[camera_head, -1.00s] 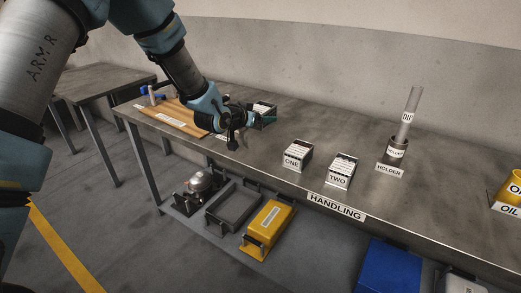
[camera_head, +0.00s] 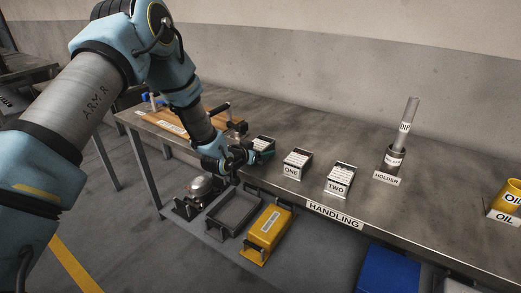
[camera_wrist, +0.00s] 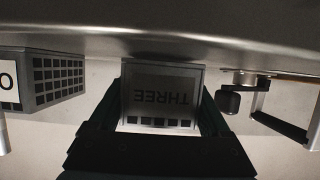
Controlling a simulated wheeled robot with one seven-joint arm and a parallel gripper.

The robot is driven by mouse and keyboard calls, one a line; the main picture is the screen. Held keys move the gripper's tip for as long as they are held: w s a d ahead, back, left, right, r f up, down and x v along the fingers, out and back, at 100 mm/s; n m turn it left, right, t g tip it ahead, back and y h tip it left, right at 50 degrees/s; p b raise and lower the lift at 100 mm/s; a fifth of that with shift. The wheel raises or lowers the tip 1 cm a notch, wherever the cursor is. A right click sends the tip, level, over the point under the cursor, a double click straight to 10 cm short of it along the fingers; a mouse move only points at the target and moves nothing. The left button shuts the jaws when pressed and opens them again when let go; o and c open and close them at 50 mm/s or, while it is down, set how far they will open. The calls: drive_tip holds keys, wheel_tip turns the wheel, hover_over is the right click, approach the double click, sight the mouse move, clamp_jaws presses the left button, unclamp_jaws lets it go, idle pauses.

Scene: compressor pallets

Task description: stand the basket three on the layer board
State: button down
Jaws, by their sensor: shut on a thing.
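Basket three (camera_wrist: 162,90), a grey box with THREE upside down on its face, sits between the two dark fingers of my gripper (camera_wrist: 163,108) in the wrist view. The fingers are shut on its sides. In the head view my gripper (camera_head: 258,154) holds the basket (camera_head: 262,142) near the bench's front edge, left of basket one. Whether its underside touches the bench I cannot tell. The layer board seems to be the brown board (camera_head: 168,122) with a white label on the bench's left end, partly hidden by my arm.
Basket one (camera_head: 297,162) and basket two (camera_head: 340,178) stand to the right, with the holder (camera_head: 393,160) and its tube beyond. A dark handled fixture (camera_head: 236,124) stands by the board's right end. A grey tray (camera_head: 234,212) and yellow box (camera_head: 268,232) are on the lower shelf.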

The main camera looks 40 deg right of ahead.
drive_tip(key=shift+f, duration=0.15)
unclamp_jaws()
